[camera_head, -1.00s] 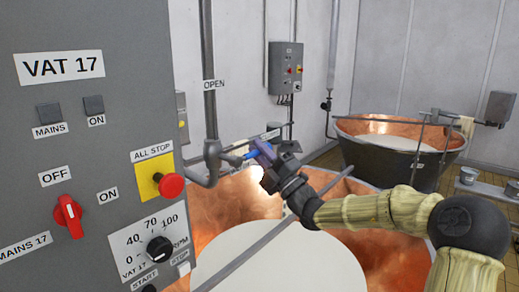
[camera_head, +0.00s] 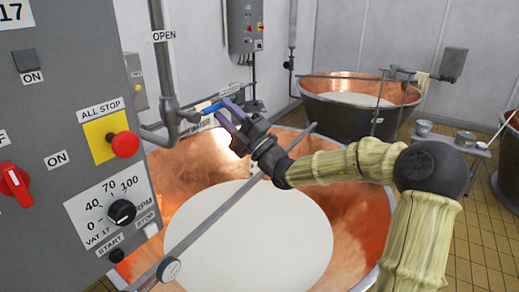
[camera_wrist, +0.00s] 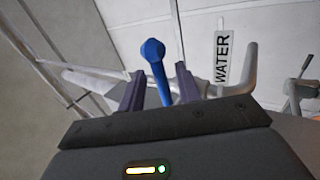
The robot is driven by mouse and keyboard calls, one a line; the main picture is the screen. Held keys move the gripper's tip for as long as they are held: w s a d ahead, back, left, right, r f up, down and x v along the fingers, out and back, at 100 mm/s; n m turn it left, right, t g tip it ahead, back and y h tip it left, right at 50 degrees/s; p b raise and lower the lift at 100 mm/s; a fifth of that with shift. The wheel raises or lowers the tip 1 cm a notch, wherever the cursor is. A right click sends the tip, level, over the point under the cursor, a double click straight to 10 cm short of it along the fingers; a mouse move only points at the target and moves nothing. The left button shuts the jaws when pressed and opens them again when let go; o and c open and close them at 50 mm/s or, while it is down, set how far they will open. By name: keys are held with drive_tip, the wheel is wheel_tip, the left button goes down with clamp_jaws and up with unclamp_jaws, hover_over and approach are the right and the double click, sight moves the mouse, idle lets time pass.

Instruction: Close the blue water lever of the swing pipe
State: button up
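The blue water lever (camera_head: 212,107) sits at the swing pipe (camera_head: 171,108), near the vat's back rim. In the wrist view the lever (camera_wrist: 155,62) has a rounded knob-like top and a thin arm running down between my two purple fingers. My gripper (camera_head: 227,109) is at the lever's right end in the head view. In the wrist view my gripper (camera_wrist: 160,88) is open, with a finger on each side of the lever and gaps showing. I cannot tell whether either finger touches it. A WATER label (camera_wrist: 222,58) is right of the lever.
The grey control cabinet (camera_head: 60,85) with a red stop button (camera_head: 125,144) stands close on the left. The copper vat (camera_head: 345,222) with white liquid lies below my arm, crossed by a grey bar (camera_head: 215,218). Another vat (camera_head: 362,105) stands behind.

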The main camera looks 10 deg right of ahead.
drive_tip(key=b+v, duration=0.4)
drive_tip(key=v, duration=1)
drive_tip(key=shift+s+d+f, duration=0.2)
drive_tip(key=shift+d, duration=0.1)
drive_tip(key=s+a+f+n+g+h, duration=0.1)
drive_tip(key=s+a+f+n+g, duration=0.4)
drive_tip(key=a+f+n+g, duration=0.3)
drive_tip(key=s+a+f+n+g+h, duration=0.2)
drive_tip(key=s+a+f+n+g, duration=0.2)
drive_tip(key=a+f+n+g, duration=0.45)
drive_tip(key=s+d+f+n+g+h, duration=0.1)
drive_tip(key=s+d+f+n+h, duration=0.35)
drive_tip(key=s+f+n, duration=0.4)
drive_tip(key=d+f+n+t+h, duration=0.1)
drive_tip(key=d+n+h, duration=0.4)
drive_tip(key=n, duration=0.5)
drive_tip(key=s+d+f+n+t+h+b, duration=0.1)
drive_tip(key=d+f+n+h, duration=0.2)
drive_tip(key=d+n, duration=0.3)
drive_tip(key=n+h, duration=0.1)
drive_tip(key=n, duration=0.3)
drive_tip(key=shift+d+h, duration=0.25)
drive_tip(key=shift+h, duration=0.1)
